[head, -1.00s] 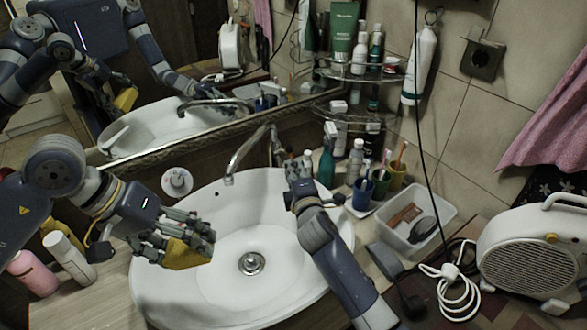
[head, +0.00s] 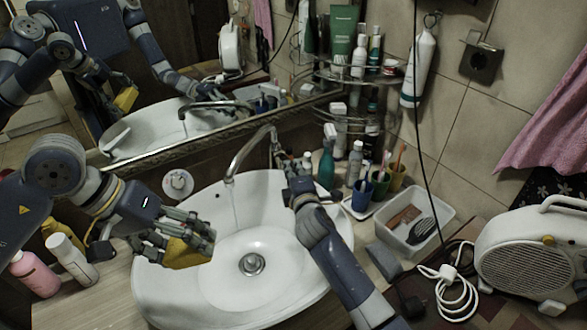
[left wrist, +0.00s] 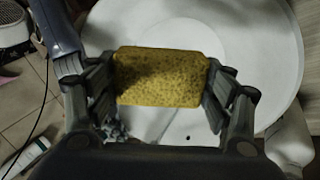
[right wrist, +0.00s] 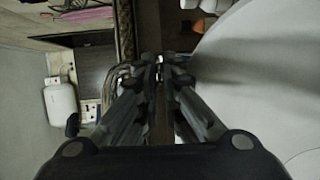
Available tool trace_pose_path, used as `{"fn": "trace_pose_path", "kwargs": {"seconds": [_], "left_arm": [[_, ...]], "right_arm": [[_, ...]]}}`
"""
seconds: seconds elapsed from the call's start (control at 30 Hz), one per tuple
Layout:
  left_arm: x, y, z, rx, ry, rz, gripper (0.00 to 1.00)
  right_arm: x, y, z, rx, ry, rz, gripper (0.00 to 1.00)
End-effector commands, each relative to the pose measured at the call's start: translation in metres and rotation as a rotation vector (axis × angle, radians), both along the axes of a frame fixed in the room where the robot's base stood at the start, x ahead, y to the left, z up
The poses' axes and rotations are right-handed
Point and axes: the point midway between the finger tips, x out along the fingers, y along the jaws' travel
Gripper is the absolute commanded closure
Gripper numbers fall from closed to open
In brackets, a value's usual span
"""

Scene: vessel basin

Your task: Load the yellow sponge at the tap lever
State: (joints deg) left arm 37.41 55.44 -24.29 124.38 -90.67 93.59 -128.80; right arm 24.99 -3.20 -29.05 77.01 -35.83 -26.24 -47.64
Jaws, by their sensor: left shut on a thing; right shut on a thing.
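The yellow sponge (head: 185,256) is held over the left part of the white basin (head: 290,268). My left gripper (head: 202,236) is shut on it; in the left wrist view the sponge (left wrist: 160,78) is clamped between both fingers. The curved tap (head: 243,150) stands at the back of the basin, and a faint stream of water falls from its spout. My right gripper (head: 303,166) is at the back rim beside the tap lever (head: 276,146). In the right wrist view its fingers (right wrist: 160,72) close on the lever, which they mostly hide.
A teal bottle (head: 326,168), several cups and a clear tray (head: 415,228) stand right of the basin. A white heater (head: 530,255) and cables lie further right. A pink bottle (head: 34,273) and a white bottle (head: 72,260) stand at left. A mirror hangs behind.

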Motion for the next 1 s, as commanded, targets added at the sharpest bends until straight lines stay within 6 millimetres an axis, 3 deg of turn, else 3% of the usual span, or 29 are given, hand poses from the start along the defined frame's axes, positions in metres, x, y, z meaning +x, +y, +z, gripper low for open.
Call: {"fn": "trace_pose_path", "kwargs": {"seconds": [0.03, 0.2, 0.23, 0.27, 0.67, 1.0], "left_arm": [[0.000, 0.000, 0.001, 0.000, 0.000, 0.000, 0.45], [0.000, 0.000, 0.000, 0.000, 0.000, 0.000, 0.45], [0.000, 0.000, 0.000, 0.000, 0.000, 0.000, 0.45], [0.000, 0.000, 0.000, 0.000, 0.000, 0.000, 0.45], [0.000, 0.000, 0.000, 0.000, 0.000, 0.000, 0.45], [0.000, 0.000, 0.000, 0.000, 0.000, 0.000, 0.45]], "right_arm": [[0.002, 0.001, 0.009, 0.008, -0.014, 0.002, 1.00], [0.002, 0.001, 0.011, 0.010, -0.018, 0.002, 1.00], [0.002, 0.001, 0.011, 0.010, -0.018, 0.003, 0.88], [0.002, 0.001, 0.011, 0.010, -0.019, 0.002, 0.85], [-0.002, 0.000, 0.007, 0.007, -0.013, 0.002, 0.85], [-0.046, -0.009, 0.012, 0.006, -0.012, 0.001, 0.85]]}}
